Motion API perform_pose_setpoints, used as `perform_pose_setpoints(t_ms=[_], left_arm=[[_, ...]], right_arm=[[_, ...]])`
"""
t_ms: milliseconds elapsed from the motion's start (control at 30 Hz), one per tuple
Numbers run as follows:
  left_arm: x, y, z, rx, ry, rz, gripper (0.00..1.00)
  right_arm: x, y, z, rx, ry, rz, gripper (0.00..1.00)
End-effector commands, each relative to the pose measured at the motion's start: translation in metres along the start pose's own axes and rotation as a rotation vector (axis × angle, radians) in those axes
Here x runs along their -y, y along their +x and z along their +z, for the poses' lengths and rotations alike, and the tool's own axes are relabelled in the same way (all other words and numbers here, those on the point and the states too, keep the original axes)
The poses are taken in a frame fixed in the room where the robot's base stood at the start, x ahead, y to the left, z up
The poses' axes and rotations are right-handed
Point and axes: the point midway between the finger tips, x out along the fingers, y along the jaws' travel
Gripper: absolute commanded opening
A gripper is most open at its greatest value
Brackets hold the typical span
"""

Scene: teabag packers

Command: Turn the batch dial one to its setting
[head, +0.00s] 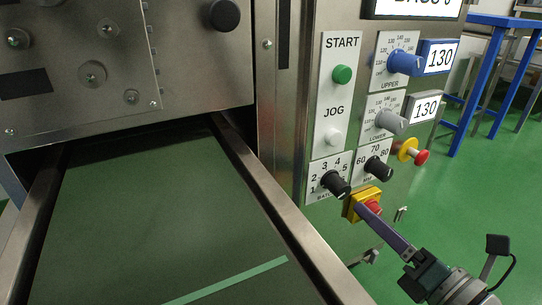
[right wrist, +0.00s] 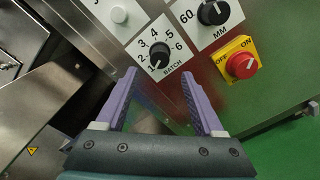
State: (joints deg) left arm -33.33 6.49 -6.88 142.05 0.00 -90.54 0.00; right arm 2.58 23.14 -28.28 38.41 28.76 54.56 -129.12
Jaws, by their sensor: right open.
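The batch dial is a black knob (head: 336,184) on a white numbered plate, low on the steel control panel. In the right wrist view the knob (right wrist: 160,55) sits among the numbers 1 to 6, and its white mark appears to point toward 1. My right gripper (head: 364,210) is in front of the panel, to the lower right of the dial. In the right wrist view my right gripper (right wrist: 158,75) is open and empty, with its purple fingers spread below the knob and apart from it. My left gripper is not in view.
The MM dial (head: 378,167) is right of the batch dial. The red switch on its yellow plate (right wrist: 241,65) lies close to the right finger. Above are the lower knob (head: 391,122), upper knob (head: 405,63) and green start button (head: 343,74). A green conveyor (head: 170,220) runs at left.

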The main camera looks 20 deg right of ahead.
Motion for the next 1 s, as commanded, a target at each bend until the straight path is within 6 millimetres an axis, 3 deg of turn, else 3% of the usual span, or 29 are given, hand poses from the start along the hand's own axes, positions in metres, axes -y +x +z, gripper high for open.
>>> perform_pose_setpoints(t_ms=[200, 433, 833, 1000], left_arm=[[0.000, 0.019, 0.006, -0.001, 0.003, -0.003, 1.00], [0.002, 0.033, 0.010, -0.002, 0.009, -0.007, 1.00], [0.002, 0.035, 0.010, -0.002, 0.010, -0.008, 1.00], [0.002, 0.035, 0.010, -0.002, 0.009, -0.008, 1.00]], right_arm=[[0.002, 0.043, -0.002, 0.003, -0.001, 0.003, 0.70], [0.001, 0.077, -0.001, 0.003, -0.002, 0.002, 0.70], [0.000, 0.086, 0.001, 0.001, 0.000, 0.000, 0.69], [0.000, 0.085, 0.001, 0.001, 0.000, 0.000, 0.49]])
